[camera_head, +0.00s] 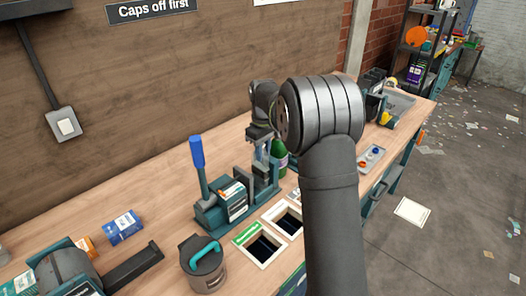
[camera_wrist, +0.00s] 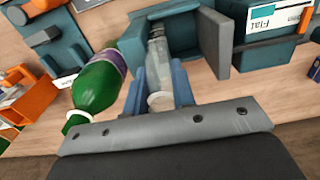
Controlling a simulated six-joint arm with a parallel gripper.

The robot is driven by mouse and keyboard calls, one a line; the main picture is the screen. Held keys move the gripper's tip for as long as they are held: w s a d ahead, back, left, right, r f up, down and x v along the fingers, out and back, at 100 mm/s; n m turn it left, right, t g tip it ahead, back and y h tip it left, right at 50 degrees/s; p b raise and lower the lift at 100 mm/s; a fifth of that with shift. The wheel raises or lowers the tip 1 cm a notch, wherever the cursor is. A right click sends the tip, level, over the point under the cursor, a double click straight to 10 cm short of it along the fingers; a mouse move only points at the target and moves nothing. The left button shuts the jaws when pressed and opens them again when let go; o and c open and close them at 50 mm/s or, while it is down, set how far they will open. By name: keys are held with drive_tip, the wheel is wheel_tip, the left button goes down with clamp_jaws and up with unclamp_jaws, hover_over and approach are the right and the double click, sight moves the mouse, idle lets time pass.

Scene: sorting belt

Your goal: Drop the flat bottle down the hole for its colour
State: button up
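A clear bottle (camera_wrist: 157,62) stands in the teal press (camera_wrist: 186,32) in the wrist view, its near end between the two blue fingers of my gripper (camera_wrist: 160,88). The fingers flank it closely; I cannot tell whether they grip it. In the head view my gripper (camera_head: 262,135) is over the press (camera_head: 262,185), and my arm hides part of the area. Two square holes, one with a green label (camera_head: 263,247) and one behind it (camera_head: 287,219), are set in the bench. The second hole's label is not readable.
A green bottle (camera_wrist: 97,82) is close beside my gripper; it also shows in the head view (camera_head: 280,160). The press has a blue lever (camera_head: 197,152) standing up. A grey lidded can (camera_head: 203,265) stands near the holes. Blue (camera_head: 123,227) and orange boxes lie left.

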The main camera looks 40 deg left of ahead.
drive_tip(key=shift+c, duration=1.2)
drive_tip(key=shift+r, duration=0.1)
drive_tip(key=shift+r, duration=0.1)
drive_tip(key=shift+r, duration=4.35)
drive_tip(key=shift+r, duration=3)
clamp_jaws()
